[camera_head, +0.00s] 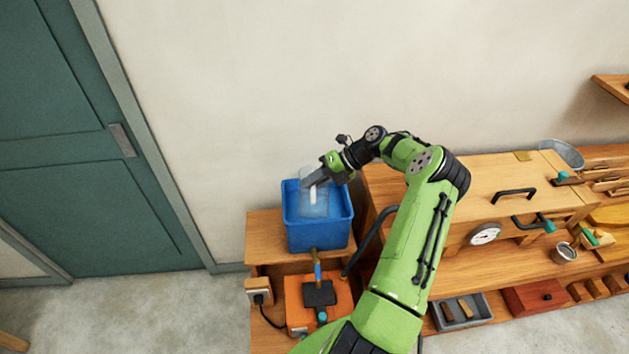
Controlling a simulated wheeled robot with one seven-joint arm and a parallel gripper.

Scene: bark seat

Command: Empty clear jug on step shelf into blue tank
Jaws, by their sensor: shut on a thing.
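The blue tank (318,238) is an open-topped box on a wooden step shelf left of the workbench. The clear jug (314,204) is see-through and shows over the tank's opening, partly within its outline. My gripper (318,181) is shut on the jug at its upper right side, above the tank's back rim. The jug looks tilted, but its exact angle and its contents are hard to tell. Part of its near side shows through to the blue tank behind.
An orange unit (303,295) with a black top stands in front of the tank, joined by a pipe. The wooden bench (490,190) with a gauge (484,234) lies to the right under my arm. A grey tray (461,311) sits lower right. The wall behind is clear.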

